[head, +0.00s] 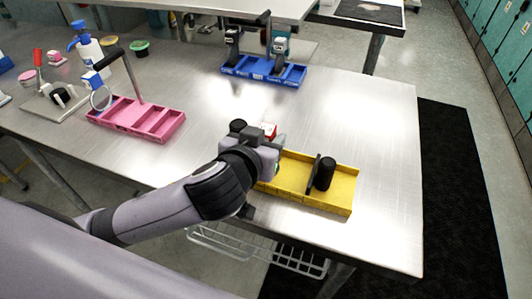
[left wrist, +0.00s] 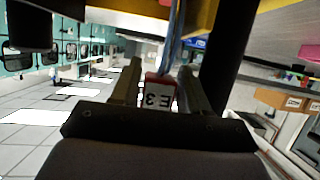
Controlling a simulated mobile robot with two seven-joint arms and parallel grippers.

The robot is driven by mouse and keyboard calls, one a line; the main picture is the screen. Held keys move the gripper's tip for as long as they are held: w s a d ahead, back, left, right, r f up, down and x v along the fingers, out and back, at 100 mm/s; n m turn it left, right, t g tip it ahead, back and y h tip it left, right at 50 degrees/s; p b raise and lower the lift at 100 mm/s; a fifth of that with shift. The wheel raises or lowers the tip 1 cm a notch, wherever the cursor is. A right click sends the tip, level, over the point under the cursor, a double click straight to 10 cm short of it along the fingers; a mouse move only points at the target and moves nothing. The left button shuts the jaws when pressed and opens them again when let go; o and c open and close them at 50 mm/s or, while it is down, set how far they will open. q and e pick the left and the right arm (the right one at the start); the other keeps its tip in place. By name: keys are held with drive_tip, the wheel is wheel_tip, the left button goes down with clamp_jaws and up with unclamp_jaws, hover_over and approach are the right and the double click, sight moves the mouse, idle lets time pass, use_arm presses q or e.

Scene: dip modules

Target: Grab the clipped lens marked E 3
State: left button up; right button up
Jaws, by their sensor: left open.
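The clipped lens marked E 3 (left wrist: 158,96) shows in the left wrist view as a white tag with a red edge, with a thin bluish lens edge beyond it. My left gripper (left wrist: 160,70) is open, with one finger on each side of the tag; I cannot tell whether either touches it. In the head view, a small red and white clip (head: 269,130) shows just past my left gripper (head: 264,143), above the yellow tray (head: 335,207). My wrist hides the tray's left part and most of the lens there. My right gripper is not in view.
A black cylinder (head: 325,174) and a dark upright plate stand in the yellow tray. A blue tray (head: 264,76) with clipped items is at the back, a pink tray (head: 136,119) with a post at left. The metal table (head: 385,120) is clear at right.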

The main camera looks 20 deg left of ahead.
use_arm(q)
drive_tip(key=c, duration=0.7)
drive_tip(key=shift+c, duration=0.2)
drive_tip(key=shift+r, duration=0.15)
